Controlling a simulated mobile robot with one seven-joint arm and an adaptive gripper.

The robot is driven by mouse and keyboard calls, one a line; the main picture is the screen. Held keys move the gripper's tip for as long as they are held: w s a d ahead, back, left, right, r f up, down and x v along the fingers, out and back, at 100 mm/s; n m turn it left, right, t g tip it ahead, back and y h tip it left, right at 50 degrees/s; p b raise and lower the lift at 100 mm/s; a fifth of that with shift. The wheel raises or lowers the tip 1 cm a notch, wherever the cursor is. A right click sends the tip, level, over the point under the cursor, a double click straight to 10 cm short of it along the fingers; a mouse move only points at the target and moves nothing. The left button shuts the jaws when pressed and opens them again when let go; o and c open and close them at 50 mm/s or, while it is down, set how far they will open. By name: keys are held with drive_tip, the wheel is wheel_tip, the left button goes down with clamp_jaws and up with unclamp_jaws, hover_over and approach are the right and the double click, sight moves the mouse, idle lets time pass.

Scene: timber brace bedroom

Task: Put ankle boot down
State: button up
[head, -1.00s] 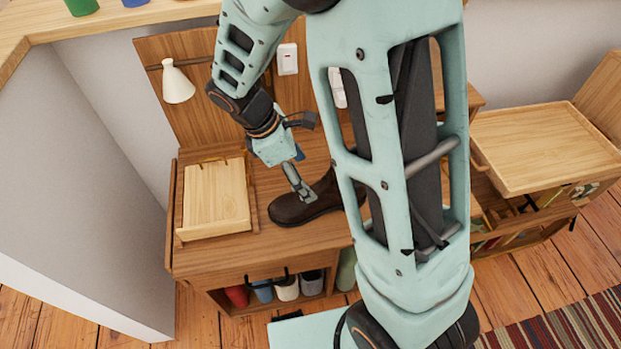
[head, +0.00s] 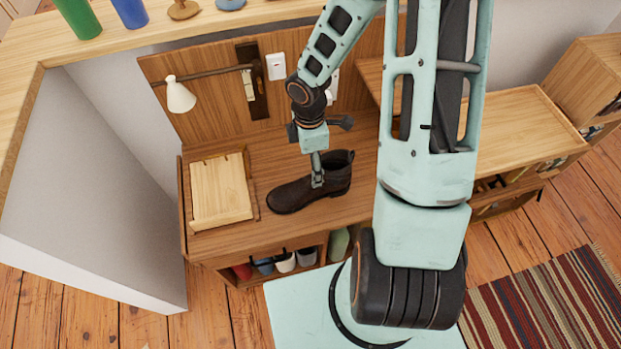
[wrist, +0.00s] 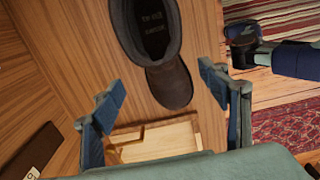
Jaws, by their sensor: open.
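The dark brown ankle boot (head: 295,193) stands upright on the wooden desk top (head: 262,225), toe to the left and shaft to the right in the head view. In the wrist view the boot (wrist: 168,85) shows from above, with its open shaft at the top and its toe lower down. My gripper (head: 317,182) is right at the boot in the head view. In the wrist view my gripper (wrist: 160,92) is open, its two blue-padded fingers apart on either side of the toe, with gaps to the boot.
A light wooden tray-like stand (head: 221,190) is left of the boot. A white lamp (head: 180,96) hangs behind it. Cups (head: 285,262) sit in the shelf below. A high wooden ledge (head: 150,40) runs along the back left. Bare desk lies in front of the boot.

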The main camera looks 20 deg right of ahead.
sight(310, 184)
wheel_tip(310, 184, down, 11)
drive_tip(key=b, duration=0.2)
drive_tip(key=shift+a+r+b, duration=0.15)
drive_tip(key=shift+b, duration=0.2)
drive_tip(key=shift+s, duration=0.1)
drive_tip(key=shift+c, duration=0.4)
clamp_jaws()
drive_tip(key=shift+r, duration=0.2)
